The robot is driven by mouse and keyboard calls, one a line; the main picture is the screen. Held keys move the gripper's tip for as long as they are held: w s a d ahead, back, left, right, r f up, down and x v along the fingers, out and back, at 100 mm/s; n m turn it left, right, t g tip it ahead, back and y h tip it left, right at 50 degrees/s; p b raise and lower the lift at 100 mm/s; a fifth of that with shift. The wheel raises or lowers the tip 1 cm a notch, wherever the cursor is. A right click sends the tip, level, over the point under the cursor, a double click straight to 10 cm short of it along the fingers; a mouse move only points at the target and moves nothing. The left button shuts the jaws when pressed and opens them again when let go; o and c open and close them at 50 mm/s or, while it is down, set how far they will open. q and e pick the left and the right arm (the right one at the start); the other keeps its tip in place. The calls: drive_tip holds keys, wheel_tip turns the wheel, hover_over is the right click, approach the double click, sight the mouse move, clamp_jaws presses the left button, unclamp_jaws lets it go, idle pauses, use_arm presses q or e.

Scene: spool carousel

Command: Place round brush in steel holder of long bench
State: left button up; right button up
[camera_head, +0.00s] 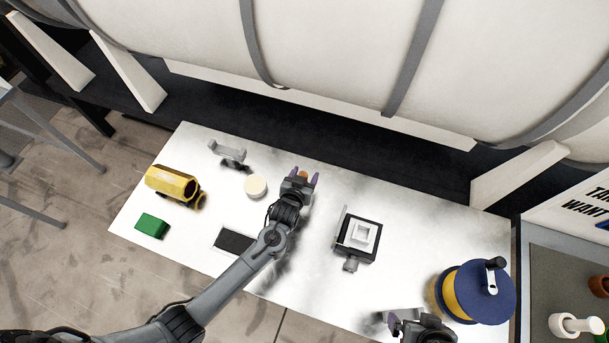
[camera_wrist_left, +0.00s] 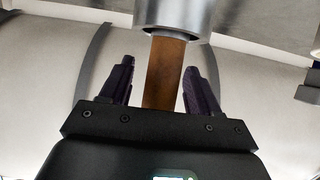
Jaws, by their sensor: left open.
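My left gripper (camera_head: 302,178) is open over the back middle of the long bench (camera_head: 300,255). Between its spread fingers in the left wrist view (camera_wrist_left: 160,80) is the brown handle (camera_wrist_left: 163,75) of what looks like the round brush, with a wide silver cylindrical part (camera_wrist_left: 175,17) above it. Gaps show between handle and fingers. In the head view only a small orange-brown end of the brush (camera_head: 303,174) shows. A grey bracket (camera_head: 228,150), perhaps the steel holder, stands at the bench's back left. A dark gripper-like part (camera_head: 425,329), perhaps my right gripper, shows at the bottom; its jaws are unclear.
A yellow cylinder (camera_head: 172,182), green block (camera_head: 152,225), cream disc (camera_head: 255,186) and dark pad (camera_head: 234,242) lie to the left. A black-and-white fixture (camera_head: 358,238) stands right of the gripper. A blue-and-yellow spool (camera_head: 478,292) is at the right end. A large white tank overhangs the back.

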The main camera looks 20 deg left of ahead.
use_arm(q)
drive_tip(key=shift+r, duration=0.1)
drive_tip(key=shift+s+r, duration=0.1)
drive_tip(key=shift+r, duration=0.1)
drive_tip(key=s+a+r+m+g, duration=0.1)
drive_tip(key=s+r+g, duration=0.2)
drive_tip(key=s, duration=0.7)
drive_tip(key=s+a+r+g, duration=0.2)
drive_tip(key=s+r+g, duration=0.1)
drive_tip(key=s, duration=0.7)
drive_tip(key=s+a+r+m+g, duration=0.1)
drive_tip(key=s+a+r+g, duration=0.1)
drive_tip(key=s, duration=0.8)
drive_tip(key=shift+s+r+m+g+h, duration=0.3)
drive_tip(key=shift+r+g+h, duration=0.1)
drive_tip(key=shift+r+g, duration=0.2)
wheel_tip(320, 180, up, 11)
drive_tip(key=p, duration=1.1)
